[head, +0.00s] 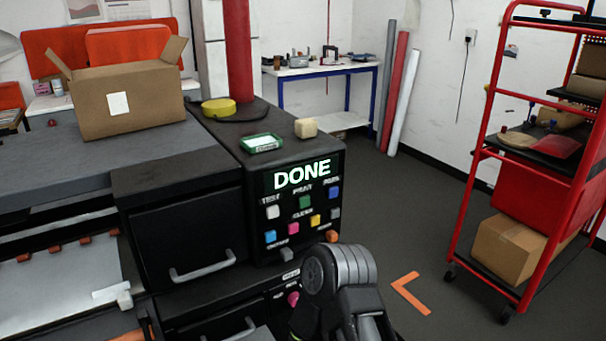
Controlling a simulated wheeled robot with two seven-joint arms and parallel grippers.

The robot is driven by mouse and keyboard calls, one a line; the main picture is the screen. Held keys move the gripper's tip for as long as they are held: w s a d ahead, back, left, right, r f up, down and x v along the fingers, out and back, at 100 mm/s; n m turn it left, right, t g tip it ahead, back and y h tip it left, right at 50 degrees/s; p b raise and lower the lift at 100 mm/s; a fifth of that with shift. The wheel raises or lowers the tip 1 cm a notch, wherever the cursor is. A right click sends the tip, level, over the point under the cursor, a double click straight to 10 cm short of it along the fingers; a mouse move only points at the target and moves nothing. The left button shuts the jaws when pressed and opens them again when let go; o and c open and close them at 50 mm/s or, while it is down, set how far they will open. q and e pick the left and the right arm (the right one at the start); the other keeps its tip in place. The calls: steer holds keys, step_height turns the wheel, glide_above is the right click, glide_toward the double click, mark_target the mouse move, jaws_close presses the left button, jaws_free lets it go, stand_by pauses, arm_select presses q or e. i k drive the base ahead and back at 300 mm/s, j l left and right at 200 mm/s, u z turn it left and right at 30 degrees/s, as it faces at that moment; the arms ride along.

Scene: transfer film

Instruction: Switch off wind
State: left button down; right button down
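The black control panel (301,203) is on the front of the machine, and its lit screen (302,175) reads DONE. Below the screen are colored buttons: white (273,212), green (305,202), dark blue (334,194), light blue (270,236), pink (293,228), yellow (315,221), grey (335,213) and orange (332,236). Their small labels are too blurred to read with certainty, so I cannot tell which is for wind. A magenta button (293,298) sits lower, partly beside my arm. My arm rises from the bottom edge in front of the panel's lower part; no gripper fingers show.
A cardboard box (130,100) stands on the grey machine top. A green tray (262,143), a beige block (306,127) and a yellow roll (218,108) lie on the control unit. A red rack (478,150) stands at right. Floor between is clear, with an orange corner mark (410,294).

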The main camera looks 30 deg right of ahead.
mark_target(331, 236)
steer(key=z, duration=1.4)
